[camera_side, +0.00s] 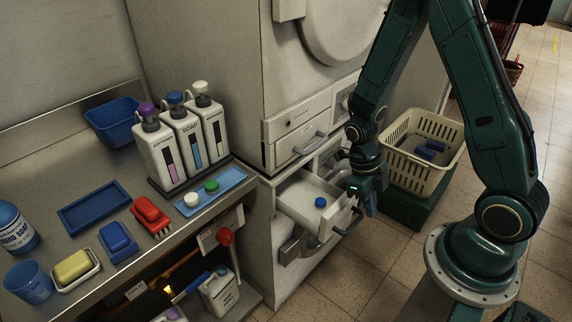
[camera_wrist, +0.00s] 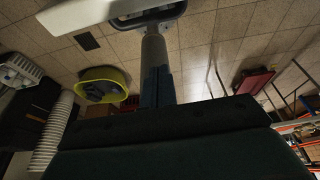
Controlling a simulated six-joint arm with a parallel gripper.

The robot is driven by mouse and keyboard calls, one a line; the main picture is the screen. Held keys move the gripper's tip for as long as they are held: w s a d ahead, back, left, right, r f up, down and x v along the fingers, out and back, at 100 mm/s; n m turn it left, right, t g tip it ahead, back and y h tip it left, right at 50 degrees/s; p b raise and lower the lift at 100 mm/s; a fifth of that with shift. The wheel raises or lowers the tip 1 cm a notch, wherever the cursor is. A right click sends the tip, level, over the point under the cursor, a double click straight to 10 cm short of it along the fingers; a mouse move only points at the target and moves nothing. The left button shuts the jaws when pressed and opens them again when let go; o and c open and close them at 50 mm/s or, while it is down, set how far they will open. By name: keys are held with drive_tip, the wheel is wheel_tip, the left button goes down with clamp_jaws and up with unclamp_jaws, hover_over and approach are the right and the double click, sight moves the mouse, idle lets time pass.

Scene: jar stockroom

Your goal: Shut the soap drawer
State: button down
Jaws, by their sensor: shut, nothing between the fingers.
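The white soap drawer (camera_side: 297,196) stands pulled out from the lower part of the grey machine in the side view, with a blue-capped item (camera_side: 320,202) inside. Its grey handle (camera_side: 347,221) is on its front. My gripper (camera_side: 371,207) is shut and empty, pointing down just outside the drawer's front. In the wrist view my closed fingers (camera_wrist: 156,82) reach toward the drawer handle (camera_wrist: 152,17), with the drawer's pale edge (camera_wrist: 80,15) beside it. I cannot tell whether the fingers touch the drawer.
A closed upper drawer (camera_side: 300,118) sits above. A cream basket (camera_side: 400,166) on a green crate (camera_side: 398,211) stands right of the drawer. A steel counter (camera_side: 55,185) with soap bottles (camera_side: 190,135) is at left.

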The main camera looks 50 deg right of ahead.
sight(359, 221)
drive_tip(key=x, duration=0.8)
drive_tip(key=shift+w+r, duration=0.15)
drive_tip(key=shift+w, duration=0.8)
drive_tip(key=shift+w+r, duration=0.1)
drive_tip(key=shift+w, duration=0.9)
drive_tip(key=shift+w, duration=0.15)
drive_tip(key=w, duration=0.8)
drive_tip(key=shift+w, duration=0.2)
drive_tip(key=shift+s, duration=0.2)
